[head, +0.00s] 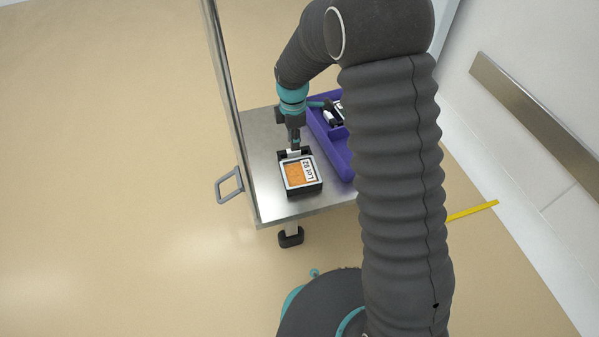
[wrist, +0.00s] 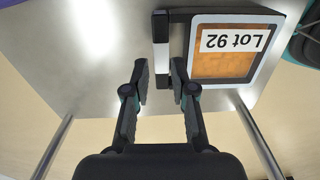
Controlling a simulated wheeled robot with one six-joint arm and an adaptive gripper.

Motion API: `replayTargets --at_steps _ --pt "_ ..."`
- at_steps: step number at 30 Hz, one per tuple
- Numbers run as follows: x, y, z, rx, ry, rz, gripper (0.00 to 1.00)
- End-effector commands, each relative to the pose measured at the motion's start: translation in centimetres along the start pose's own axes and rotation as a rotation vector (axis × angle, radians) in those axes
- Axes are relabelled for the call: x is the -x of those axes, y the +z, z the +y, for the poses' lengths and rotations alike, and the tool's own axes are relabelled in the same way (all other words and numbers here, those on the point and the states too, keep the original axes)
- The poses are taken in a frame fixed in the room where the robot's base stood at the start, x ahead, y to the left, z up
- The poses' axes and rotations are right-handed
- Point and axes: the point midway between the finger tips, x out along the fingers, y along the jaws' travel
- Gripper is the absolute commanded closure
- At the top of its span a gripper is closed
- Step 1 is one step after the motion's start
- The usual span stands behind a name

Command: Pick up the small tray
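The small tray is a black tray (head: 307,190) on the steel table. An orange pack (head: 296,173) with a white "Lot 92" label lies in it. In the wrist view the tray (wrist: 188,14) is at the upper right, with a black-and-white upright bar (wrist: 161,52) along its left side. My gripper (wrist: 160,72) is open, with one finger on each side of this bar's lower end. Small gaps seem to show beside the bar, so I see no firm grip. In the head view my gripper (head: 294,145) points down at the tray's far end.
A purple bin (head: 330,147) holding several dark and white items stands to the right of the tray, partly behind my arm. A vertical metal post (head: 224,75) and a grey handle (head: 229,186) are at the table's left edge. Bare steel lies left of the tray.

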Motion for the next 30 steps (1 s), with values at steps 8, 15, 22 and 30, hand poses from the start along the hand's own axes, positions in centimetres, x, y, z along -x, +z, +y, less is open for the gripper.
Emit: replayTargets --at_steps 8,15,22,30 --pt "-3.4 -0.2 -0.2 0.000 -0.004 0.000 0.75" --pt "-5.0 -0.2 -0.1 0.000 0.000 0.000 0.75" --pt "-5.0 -0.2 -0.1 0.000 0.000 0.000 0.97" --pt "-4.9 -0.2 -0.1 0.000 0.000 0.000 1.00"
